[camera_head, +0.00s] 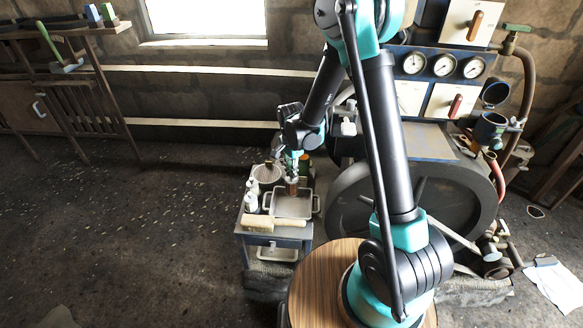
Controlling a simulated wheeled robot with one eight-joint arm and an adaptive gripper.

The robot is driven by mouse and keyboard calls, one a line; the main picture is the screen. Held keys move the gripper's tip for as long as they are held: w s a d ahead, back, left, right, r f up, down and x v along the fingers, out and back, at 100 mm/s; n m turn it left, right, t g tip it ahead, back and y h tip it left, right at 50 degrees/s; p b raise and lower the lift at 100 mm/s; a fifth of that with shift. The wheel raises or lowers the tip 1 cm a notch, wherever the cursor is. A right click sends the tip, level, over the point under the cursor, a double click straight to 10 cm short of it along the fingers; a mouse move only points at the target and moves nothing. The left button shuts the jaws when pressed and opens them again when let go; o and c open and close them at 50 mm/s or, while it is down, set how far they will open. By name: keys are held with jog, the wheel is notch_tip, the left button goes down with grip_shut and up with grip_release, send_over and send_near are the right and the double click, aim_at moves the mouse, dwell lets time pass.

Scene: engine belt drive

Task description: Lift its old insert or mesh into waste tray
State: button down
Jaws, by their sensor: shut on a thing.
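My gripper (291,171) is shut on a small brown cylindrical piece (291,187), likely the old insert or mesh. The piece hangs below the fingers over a shallow metal tray (292,212) on a small work stand. I cannot tell whether it touches the tray's floor. The tray has a handle at its side and its visible floor looks bare. The arm covers part of the area behind it.
A round mesh strainer (267,173), white bottles (252,192) and a wooden-handled brush (272,222) crowd the stand (266,236). The large dark flywheel (345,205) stands close to the right. A gauge panel (444,65) is behind. Open floor lies left.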

aim_at(291, 186)
jog(key=shift+f, duration=3.65)
jog(key=shift+f, duration=0.3)
jog(key=c, duration=1.4)
grip_release()
jog(key=shift+o, duration=0.2)
jog(key=shift+r, duration=7.05)
